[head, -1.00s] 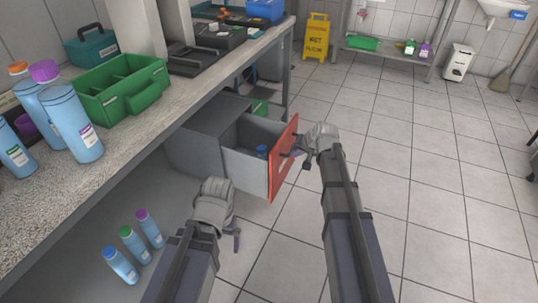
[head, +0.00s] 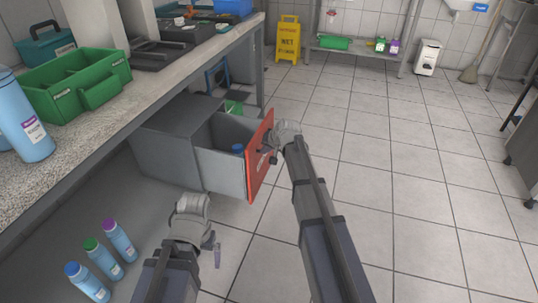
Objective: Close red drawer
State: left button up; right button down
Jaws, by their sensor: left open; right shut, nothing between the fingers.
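The red drawer front (head: 261,155) faces right in the head view. The grey drawer (head: 221,170) stands pulled out of its grey cabinet under the counter, with a blue-capped bottle (head: 238,149) inside. My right gripper (head: 268,152) is shut and empty at the outer side of the red front, by its handle. Whether it touches the front I cannot tell. My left gripper (head: 214,244) is open and empty, low in front of the drawer and apart from it.
Blue bottles with purple, green and blue caps (head: 103,259) stand below the counter at lower left. The counter (head: 150,105) carries a green caddy (head: 75,88). A yellow wet-floor sign (head: 288,38) stands behind. The tiled floor to the right is clear.

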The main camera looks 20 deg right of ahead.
pick_arm(q)
jog(key=shift+p, duration=0.45)
pick_arm(e)
jog(key=shift+w+a, duration=0.55)
jog(key=shift+a, duration=0.3)
jog(key=shift+w+a, duration=0.55)
jog(key=shift+a, duration=0.25)
jog(key=w+a, duration=0.7)
jog(key=a, duration=0.3)
jog(key=w+a, duration=0.7)
jog(key=a, duration=0.3)
jog(key=shift+a, duration=0.3)
jog(key=shift+a+r, duration=0.1)
jog(key=shift+r, duration=0.05)
